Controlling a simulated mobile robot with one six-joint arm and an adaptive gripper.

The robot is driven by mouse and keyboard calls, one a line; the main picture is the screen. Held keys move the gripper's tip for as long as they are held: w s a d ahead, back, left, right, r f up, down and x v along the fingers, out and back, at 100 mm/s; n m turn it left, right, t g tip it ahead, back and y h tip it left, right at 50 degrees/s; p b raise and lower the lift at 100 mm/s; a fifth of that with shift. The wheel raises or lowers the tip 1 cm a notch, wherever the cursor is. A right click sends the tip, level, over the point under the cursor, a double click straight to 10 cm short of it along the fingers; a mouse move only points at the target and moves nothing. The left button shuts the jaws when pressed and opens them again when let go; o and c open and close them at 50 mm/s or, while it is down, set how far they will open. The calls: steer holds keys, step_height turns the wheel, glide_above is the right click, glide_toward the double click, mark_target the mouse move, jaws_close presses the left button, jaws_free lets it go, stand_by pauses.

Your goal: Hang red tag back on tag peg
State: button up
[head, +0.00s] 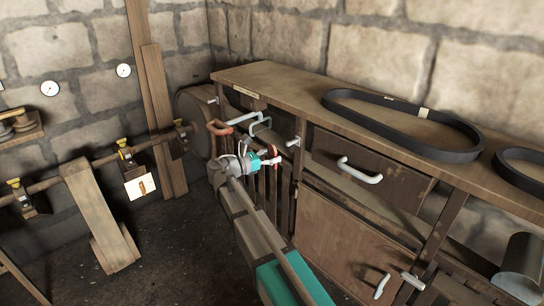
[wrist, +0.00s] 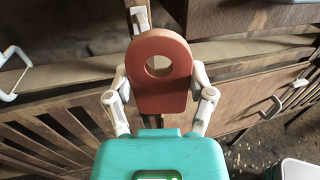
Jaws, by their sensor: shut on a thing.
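The red tag (wrist: 160,98) has a rounded top with a round hole, which faces the wrist camera. My gripper (wrist: 160,92) is shut on the tag's sides with both white fingers, and the hole end stands clear above the fingertips. In the head view my gripper (head: 275,161) is in front of the cabinet, with the tag seen only as a thin red edge. A pale peg (head: 293,142) sticks out of the cabinet post, a little right of and above the gripper. In the wrist view the peg (wrist: 138,18) shows just above the tag, slightly left. Tag and peg look apart.
The cabinet's drawer handle (head: 360,172) and another pale handle (head: 262,124) stick out near the gripper. A black belt (head: 400,120) lies on the bench top (head: 285,82). A shaft on a wooden support (head: 100,215) stands left. Open floor lies between.

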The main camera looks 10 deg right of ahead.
steer(key=shift+w+d, duration=0.15)
steer(key=shift+d, duration=0.05)
steer(key=shift+w+d+f+b, duration=0.15)
steer(key=shift+w+d, duration=0.8)
steer(key=shift+d, duration=0.35)
steer(key=shift+w+d+f+b, duration=0.1)
steer(key=shift+w+d, duration=0.9)
steer(key=shift+d, duration=0.35)
steer(key=shift+w+d+f+b, duration=0.15)
steer(key=shift+w+d, duration=0.8)
steer(key=shift+d, duration=0.35)
steer(key=o, duration=1)
steer(key=shift+c, duration=0.2)
glide_toward(299, 144)
steer(key=v, duration=0.4)
steer(key=shift+s+a+f, duration=0.1)
steer(key=shift+a, duration=0.1)
